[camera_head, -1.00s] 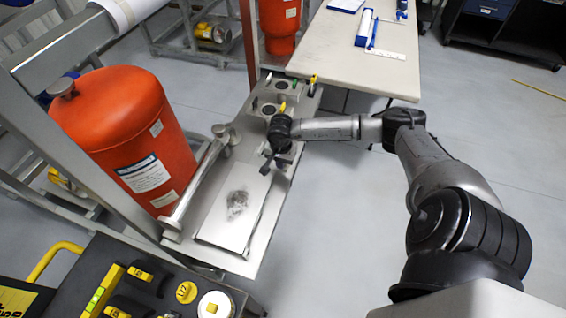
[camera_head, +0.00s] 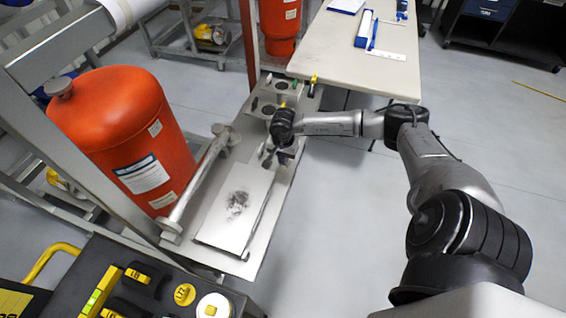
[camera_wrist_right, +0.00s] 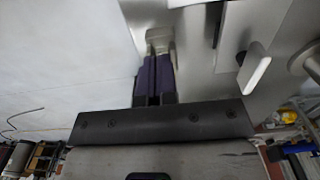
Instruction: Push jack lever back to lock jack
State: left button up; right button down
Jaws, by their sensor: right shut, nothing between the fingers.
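My right gripper (camera_head: 284,157) is low over the steel skid (camera_head: 215,258), beside the raised plate's far end. In the right wrist view, its purple fingers (camera_wrist_right: 153,72) are together and empty. A pale metal piece (camera_wrist_right: 160,38) shows just beyond the fingertips; I cannot tell whether they touch or whether it is the jack lever. A rounded metal tab (camera_wrist_right: 255,68) with a dark knob stands to the right in that view. The wrist hides much of this spot in the head view, so the lever is not clear there. My left gripper is out of view.
An orange tank (camera_head: 120,130) stands left of the skid. A steel bar (camera_head: 200,180) runs between tank and plate (camera_head: 225,225). A pale table (camera_head: 360,60) is beyond, and a dark tool cart (camera_head: 65,275) is at front left. Floor right of the skid is clear.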

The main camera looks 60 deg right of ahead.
jog(key=shift+a+r+p, duration=0.2)
jog(key=shift+r+p, duration=0.75)
jog(key=shift+r, duration=0.6)
jog(key=r, duration=0.1)
jog(key=r+p, duration=0.2)
jog(key=shift+s+a+r, duration=0.1)
jog(key=shift+a+r, duration=0.15)
jog(key=shift+r, duration=0.15)
